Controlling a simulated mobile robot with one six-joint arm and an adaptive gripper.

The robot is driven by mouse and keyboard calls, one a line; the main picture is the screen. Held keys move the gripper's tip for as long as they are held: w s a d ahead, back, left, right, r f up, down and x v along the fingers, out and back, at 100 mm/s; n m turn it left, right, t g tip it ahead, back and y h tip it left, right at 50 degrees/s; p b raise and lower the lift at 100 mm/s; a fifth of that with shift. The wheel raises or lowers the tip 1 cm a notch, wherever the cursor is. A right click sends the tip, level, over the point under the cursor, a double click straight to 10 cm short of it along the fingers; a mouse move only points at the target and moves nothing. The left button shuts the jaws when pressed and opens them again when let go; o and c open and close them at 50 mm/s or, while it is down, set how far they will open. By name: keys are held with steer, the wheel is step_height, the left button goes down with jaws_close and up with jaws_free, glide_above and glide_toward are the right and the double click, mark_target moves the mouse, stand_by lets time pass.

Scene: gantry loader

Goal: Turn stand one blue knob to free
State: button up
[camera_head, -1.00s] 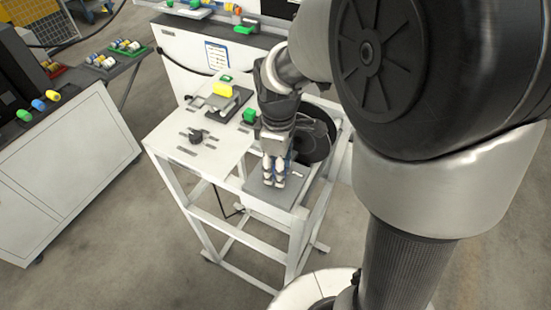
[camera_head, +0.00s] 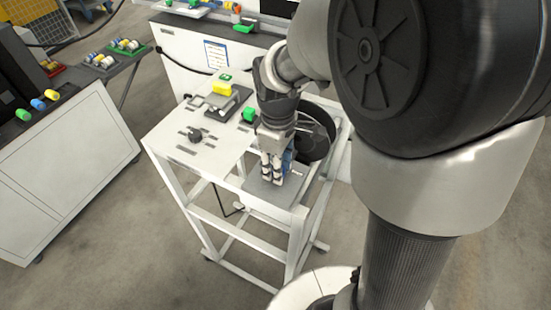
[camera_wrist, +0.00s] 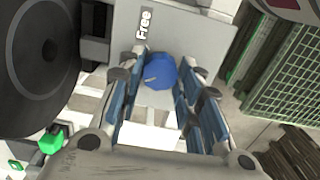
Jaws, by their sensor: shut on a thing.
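The blue knob (camera_wrist: 160,71) sits on a grey plate of the white stand, between my fingertips in the wrist view. A short white mark shows on its face, pointing to the left and slightly down. A "Free" label (camera_wrist: 145,23) is on the plate, up and left of the knob. My gripper (camera_wrist: 163,62) is shut on the knob, with a blue-padded finger on each side. In the head view my gripper (camera_head: 272,182) points down at the grey plate (camera_head: 256,190) at the stand's front corner. The knob is mostly hidden there by the fingers.
The white stand (camera_head: 165,142) also carries a black dial (camera_head: 196,134), a yellow block (camera_head: 222,89), a green block (camera_head: 249,114) and a black reel (camera_head: 316,143) close behind my gripper. A grey cabinet (camera_head: 75,165) stands to the left. Floor is clear between them.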

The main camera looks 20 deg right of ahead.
steer(key=m, duration=0.4)
steer(key=shift+m, duration=0.3)
steer(key=m, duration=0.3)
steer(key=shift+m, duration=0.3)
steer(key=m, duration=0.4)
steer(key=shift+d, duration=0.1)
steer(key=shift+m, duration=1.8)
steer(key=o, duration=1.1)
steer(key=shift+c, duration=0.2)
steer(key=shift+r, duration=0.1)
